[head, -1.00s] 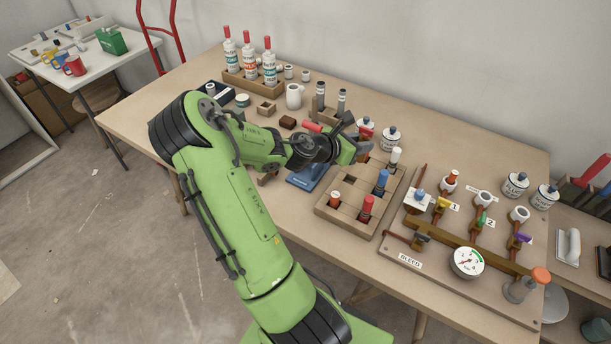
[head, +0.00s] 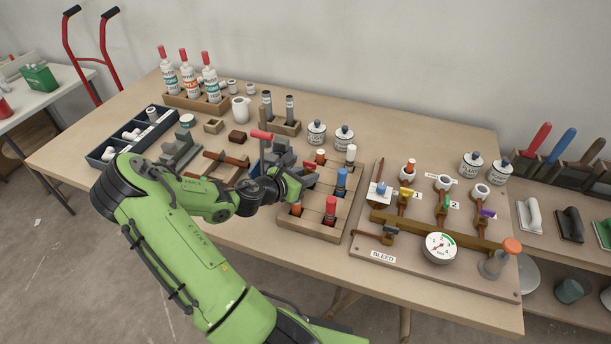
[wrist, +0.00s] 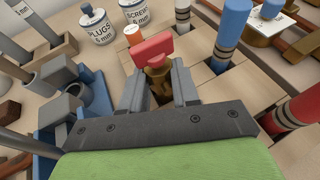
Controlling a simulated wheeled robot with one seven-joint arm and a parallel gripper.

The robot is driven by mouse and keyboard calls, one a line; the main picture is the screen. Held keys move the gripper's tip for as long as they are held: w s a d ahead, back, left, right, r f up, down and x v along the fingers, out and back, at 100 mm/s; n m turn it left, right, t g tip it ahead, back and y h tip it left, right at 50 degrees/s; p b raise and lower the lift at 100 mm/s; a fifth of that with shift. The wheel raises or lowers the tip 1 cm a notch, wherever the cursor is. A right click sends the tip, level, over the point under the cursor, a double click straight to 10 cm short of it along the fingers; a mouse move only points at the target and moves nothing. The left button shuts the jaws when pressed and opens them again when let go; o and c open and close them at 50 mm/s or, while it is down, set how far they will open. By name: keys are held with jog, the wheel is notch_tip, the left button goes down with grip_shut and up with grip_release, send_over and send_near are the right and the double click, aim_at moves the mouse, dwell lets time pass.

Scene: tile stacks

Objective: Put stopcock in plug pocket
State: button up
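The stopcock has a red T-shaped handle and a brass body. In the wrist view the stopcock (wrist: 154,52) sits between the two fingers of my gripper (wrist: 158,92), which are closed on its body. In the head view my gripper (head: 300,178) is over the left part of a wooden pocket block (head: 346,222), with the red handle (head: 309,165) just showing at the fingertips. The block holds red, blue, white and orange-topped pieces in separate pockets. The pocket under my gripper is hidden, so I cannot tell which is the plug pocket or whether the stopcock touches the block.
A blue red-levered device (head: 263,136) stands close left of my gripper. A blue tall piece (head: 341,182) and a red one (head: 330,210) stand up from the block. A valve panel with a gauge (head: 441,247) lies right. Lidded jars (head: 344,138) stand behind.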

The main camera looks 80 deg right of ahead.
jog(key=o, duration=0.5)
jog(key=shift+w+a+r, duration=0.15)
jog(key=shift+r, duration=0.1)
jog(key=w+a+r+m+t+y+p, duration=0.1)
jog(key=w+a+r+m+t+y, duration=0.15)
jog(key=w+a, duration=0.45)
jog(key=w+a+r+m+t+y+p, duration=0.1)
jog(key=w+a+r+m+t+y, duration=0.2)
jog(key=a, duration=0.8)
jog(key=w+a+r+m+t+y+p, duration=0.15)
jog(key=w+a+m, duration=0.25)
jog(key=a, duration=0.5)
jog(key=s+a+r+m+t+y, duration=0.1)
jog(key=s+a+r, duration=0.1)
jog(key=a+r, duration=0.2)
jog(key=s+a+r+m+t+y, duration=0.1)
jog(key=a+r, duration=0.3)
jog(key=a, duration=0.4)
jog(key=s+a+r+m+t+y+b, duration=0.1)
jog(key=s+a+r+t+y, duration=0.2)
jog(key=a+r, duration=0.2)
jog(key=shift+a, duration=0.4)
